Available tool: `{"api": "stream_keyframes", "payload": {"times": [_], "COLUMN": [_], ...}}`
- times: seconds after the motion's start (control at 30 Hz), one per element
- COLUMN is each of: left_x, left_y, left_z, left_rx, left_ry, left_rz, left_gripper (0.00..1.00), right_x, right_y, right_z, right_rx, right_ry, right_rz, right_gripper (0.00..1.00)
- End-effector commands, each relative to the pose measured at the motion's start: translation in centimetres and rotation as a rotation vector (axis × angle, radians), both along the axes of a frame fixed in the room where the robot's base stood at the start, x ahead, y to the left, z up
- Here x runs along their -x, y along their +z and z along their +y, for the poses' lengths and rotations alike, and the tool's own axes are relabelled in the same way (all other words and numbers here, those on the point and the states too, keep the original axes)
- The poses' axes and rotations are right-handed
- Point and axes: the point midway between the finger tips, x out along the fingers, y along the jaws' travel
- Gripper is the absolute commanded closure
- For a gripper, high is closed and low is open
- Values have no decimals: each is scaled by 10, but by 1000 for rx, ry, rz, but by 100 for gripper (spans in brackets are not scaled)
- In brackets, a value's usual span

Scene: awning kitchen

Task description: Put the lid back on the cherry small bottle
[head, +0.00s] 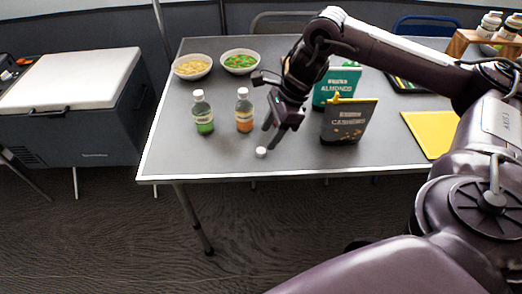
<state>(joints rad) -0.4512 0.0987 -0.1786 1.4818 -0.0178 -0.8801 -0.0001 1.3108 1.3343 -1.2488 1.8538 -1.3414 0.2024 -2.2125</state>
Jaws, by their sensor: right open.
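Two small clear bottles with pale labels stand upright near the left of the table. The left bottle (204,118) holds green contents and has a white top. The right bottle (244,112) holds orange contents and has a greyer top; I cannot tell if that is a cap or a bare neck. The labels are too small to read, so I cannot tell by name which is cherry. A small white lid (261,152) lies on the table near the front edge. My right gripper (267,103) is open and empty, just right of the orange bottle and above the lid. My left gripper is out of view.
The grey table (170,150) has two bowls, one with yellowish food (193,67) and one with green (240,62), at the back left. An almonds bag (335,90) and a cashews bag (348,122) stand right of my gripper. A yellow board (431,133) lies right.

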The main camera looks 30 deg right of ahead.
Motion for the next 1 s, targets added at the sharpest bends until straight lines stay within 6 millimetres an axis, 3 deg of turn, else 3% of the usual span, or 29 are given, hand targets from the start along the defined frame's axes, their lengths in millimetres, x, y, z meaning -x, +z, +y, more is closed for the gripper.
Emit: {"api": "stream_keyframes", "payload": {"times": [0.33, 0.73, 1.0], "left_x": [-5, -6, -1], "left_y": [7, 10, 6], "left_z": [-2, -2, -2], "left_rx": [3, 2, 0], "left_ry": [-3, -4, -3], "left_rz": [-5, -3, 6], "left_gripper": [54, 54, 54], "right_x": [-5, -6, -5], "right_y": [-44, -46, -46], "right_z": [16, 17, 17], "right_rx": [1, 0, 0], "right_ry": [1, -1, -1], "right_rz": [2, 0, 0], "right_gripper": [52, 52, 88]}}
